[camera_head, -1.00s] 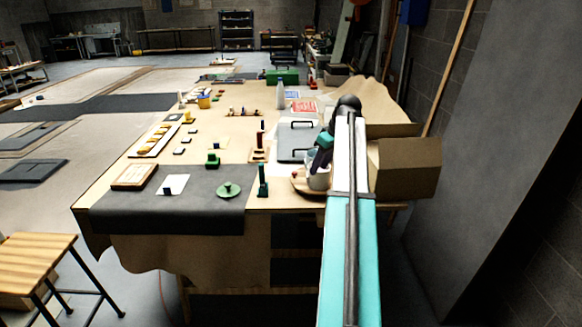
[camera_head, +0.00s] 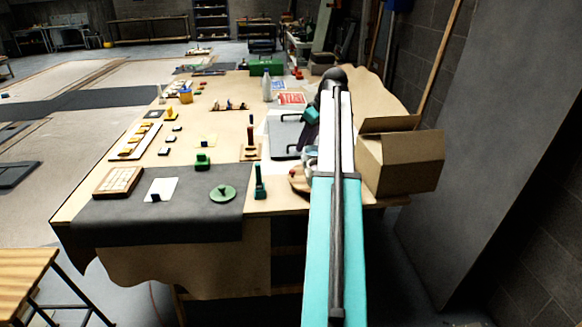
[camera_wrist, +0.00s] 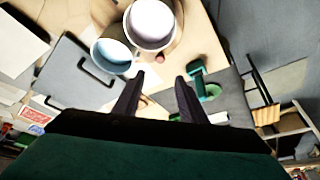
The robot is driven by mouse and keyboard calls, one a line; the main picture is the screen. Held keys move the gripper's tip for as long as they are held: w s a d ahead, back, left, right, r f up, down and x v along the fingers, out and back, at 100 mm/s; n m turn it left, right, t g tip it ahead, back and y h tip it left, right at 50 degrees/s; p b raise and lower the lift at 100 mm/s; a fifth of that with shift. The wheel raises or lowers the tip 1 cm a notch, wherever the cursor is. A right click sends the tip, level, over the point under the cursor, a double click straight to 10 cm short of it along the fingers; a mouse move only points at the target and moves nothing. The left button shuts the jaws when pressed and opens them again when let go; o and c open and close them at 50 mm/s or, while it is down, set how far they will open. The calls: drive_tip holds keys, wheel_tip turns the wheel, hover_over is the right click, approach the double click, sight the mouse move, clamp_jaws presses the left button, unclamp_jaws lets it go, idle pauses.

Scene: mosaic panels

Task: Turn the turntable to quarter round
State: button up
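The turntable (camera_head: 297,182) is a round wooden disc at the table's near right corner, with a small red knob (camera_head: 293,174) at its edge. My arm hides much of it in the head view. In the wrist view the wooden disc (camera_wrist: 103,12) shows under a blue-lined cup (camera_wrist: 112,48) and a pale cup (camera_wrist: 152,22). The red knob (camera_wrist: 162,57) lies just beyond my fingertips, roughly between them in the picture. My gripper (camera_wrist: 160,77) is open and empty, its two dark fingers apart. I cannot tell its height above the disc.
A cardboard box (camera_head: 400,165) stands right of the turntable. A grey panel with black handles (camera_head: 284,135) lies behind it. A green upright piece (camera_head: 260,185) stands close to its left. A green round piece (camera_head: 222,193) sits on the dark mat (camera_head: 180,222).

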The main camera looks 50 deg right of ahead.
sight(292, 171)
drive_tip(key=shift+w+f, duration=0.1)
drive_tip(key=shift+p+x, duration=1.55)
drive_tip(key=shift+x, duration=5.25)
clamp_jaws()
